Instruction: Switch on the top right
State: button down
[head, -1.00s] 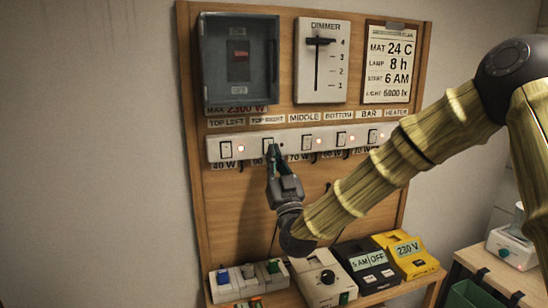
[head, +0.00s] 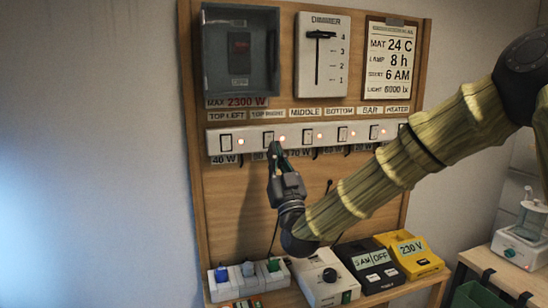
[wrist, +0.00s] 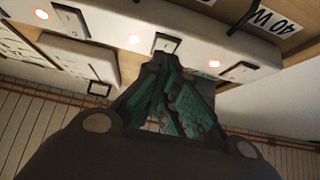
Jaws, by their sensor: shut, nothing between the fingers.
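The top right switch (head: 268,139) is a rocker on the white strip, under its "TOP RIGHT" label (head: 267,113).
The top left switch (head: 226,143) and middle switch (head: 306,136) sit close on either side, with lit lamps. Above are a grey breaker box (head: 240,90) and a dimmer (head: 335,75). Below, a shelf holds a black timer (head: 367,262) and a yellow meter (head: 408,248).

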jog(key=f+b+v, duration=0.1)
jog(key=b+v, duration=0.2)
jog(key=v, duration=0.8)
jog(key=shift+w+b, duration=0.4)
jog(key=shift+a, duration=0.1)
